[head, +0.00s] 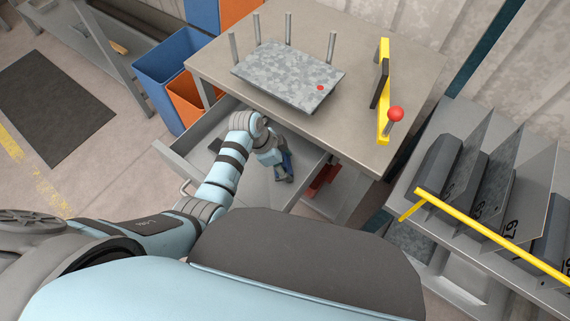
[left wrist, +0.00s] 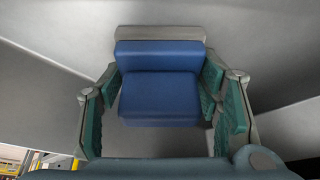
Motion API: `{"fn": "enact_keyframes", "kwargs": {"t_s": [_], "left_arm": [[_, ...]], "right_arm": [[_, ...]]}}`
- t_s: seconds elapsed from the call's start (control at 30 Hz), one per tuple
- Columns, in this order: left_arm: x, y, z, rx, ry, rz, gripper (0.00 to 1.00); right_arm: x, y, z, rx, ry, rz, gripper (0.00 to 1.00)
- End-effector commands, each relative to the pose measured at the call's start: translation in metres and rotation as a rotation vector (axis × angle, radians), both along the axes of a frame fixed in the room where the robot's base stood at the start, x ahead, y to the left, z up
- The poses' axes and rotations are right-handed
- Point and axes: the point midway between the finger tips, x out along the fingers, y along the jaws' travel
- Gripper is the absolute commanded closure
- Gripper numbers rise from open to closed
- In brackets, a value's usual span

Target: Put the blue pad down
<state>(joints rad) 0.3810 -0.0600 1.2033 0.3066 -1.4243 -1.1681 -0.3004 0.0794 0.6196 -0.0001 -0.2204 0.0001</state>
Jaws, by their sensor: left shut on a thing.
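My left gripper (head: 283,172) is inside the open grey drawer (head: 313,171) under the bench. It is shut on the blue pad (head: 288,161), which shows only as a small blue piece there. In the left wrist view the blue pad (left wrist: 158,92) is a stepped blue block with a grey strip along its far edge. The teal fingers of my left gripper (left wrist: 160,100) press on its left and right sides. I cannot tell whether the pad touches the drawer floor. My right gripper is in neither view.
The bench (head: 215,67) above the drawer bears a grey metal sheet (head: 290,75) among upright pins. A yellow frame (head: 384,90) and a red-knobbed lever (head: 394,115) stand at its right. Blue (head: 170,65) and orange (head: 187,98) bins stand left. A rack of plates (head: 485,175) is at right.

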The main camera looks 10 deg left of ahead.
Motion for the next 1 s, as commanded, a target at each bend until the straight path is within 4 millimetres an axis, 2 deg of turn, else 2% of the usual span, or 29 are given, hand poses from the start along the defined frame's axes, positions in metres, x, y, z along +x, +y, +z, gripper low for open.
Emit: {"fn": "enact_keyframes", "kwargs": {"t_s": [0.1,0.13,0.23,0.27,0.57,0.67,0.77,1.0], "left_arm": [[0.000,0.000,-0.001,0.000,0.000,0.000,0.72],[0.000,0.000,-0.001,0.000,0.001,0.000,0.41],[0.000,0.000,0.000,0.000,0.000,0.000,0.25],[0.000,0.000,0.000,0.000,0.000,0.001,0.22],[0.000,0.000,0.001,0.000,0.000,0.001,0.22],[0.000,0.002,0.008,0.001,-0.001,0.002,0.22],[-0.003,0.008,0.024,0.001,-0.001,0.002,0.22],[-0.012,0.031,0.085,0.001,-0.003,0.000,0.22]], "right_arm": [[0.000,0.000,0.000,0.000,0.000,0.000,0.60],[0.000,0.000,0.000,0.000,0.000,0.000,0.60],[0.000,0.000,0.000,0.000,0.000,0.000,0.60],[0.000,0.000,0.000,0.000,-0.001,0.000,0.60],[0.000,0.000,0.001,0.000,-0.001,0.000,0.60],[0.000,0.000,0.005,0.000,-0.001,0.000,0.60],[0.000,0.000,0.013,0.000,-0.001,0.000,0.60],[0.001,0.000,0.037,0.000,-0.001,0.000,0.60]]}}
